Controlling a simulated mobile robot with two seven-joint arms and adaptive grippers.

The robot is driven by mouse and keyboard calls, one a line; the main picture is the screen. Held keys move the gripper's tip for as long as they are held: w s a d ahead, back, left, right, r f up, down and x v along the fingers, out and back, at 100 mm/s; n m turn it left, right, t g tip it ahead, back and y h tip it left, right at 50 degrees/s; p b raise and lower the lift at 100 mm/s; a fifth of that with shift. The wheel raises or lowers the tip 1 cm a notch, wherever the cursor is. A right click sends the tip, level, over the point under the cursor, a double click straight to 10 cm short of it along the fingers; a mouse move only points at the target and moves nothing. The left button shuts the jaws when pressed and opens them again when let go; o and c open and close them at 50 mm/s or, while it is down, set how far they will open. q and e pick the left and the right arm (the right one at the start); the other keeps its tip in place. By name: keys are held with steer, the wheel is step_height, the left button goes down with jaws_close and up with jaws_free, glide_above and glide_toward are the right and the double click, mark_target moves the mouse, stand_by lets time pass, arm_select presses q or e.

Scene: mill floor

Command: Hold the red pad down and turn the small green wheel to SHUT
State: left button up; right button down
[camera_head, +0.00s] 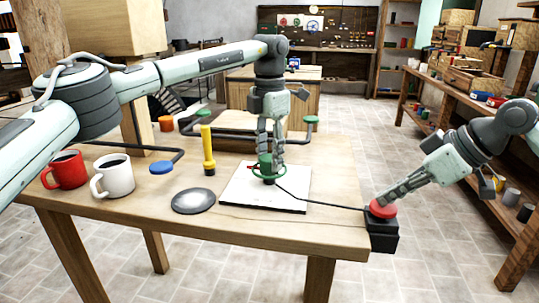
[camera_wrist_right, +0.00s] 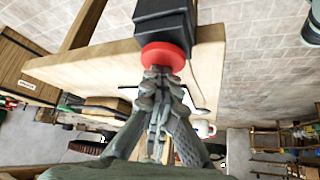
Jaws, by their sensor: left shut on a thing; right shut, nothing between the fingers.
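The small green wheel (camera_head: 257,172) stands on a pale plate (camera_head: 292,203) on the wooden table. My left gripper (camera_head: 270,163) points down from above and is shut on the wheel, hiding part of it. Any SHUT mark on the plate is too small to read. The red pad (camera_head: 384,210) tops a black box (camera_head: 382,238) at the table's right front corner. My right gripper (camera_head: 382,204) is shut and empty, its fingertips at the pad's top. The right wrist view shows the closed fingertips (camera_wrist_right: 160,75) against the red pad (camera_wrist_right: 163,54).
A black cable runs from the plate to the black box. A yellow torch (camera_head: 208,152), a grey disc (camera_head: 193,201), a white mug (camera_head: 115,177) and a red mug (camera_head: 67,170) stand left of the plate. The table's front strip (camera_head: 270,230) is clear.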

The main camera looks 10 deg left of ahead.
mark_target(269, 158)
stand_by(0.3)
arm_select(q)
steer(key=o, duration=1.2)
steer(key=shift+c, duration=0.2)
step_height(269, 158, up, 12)
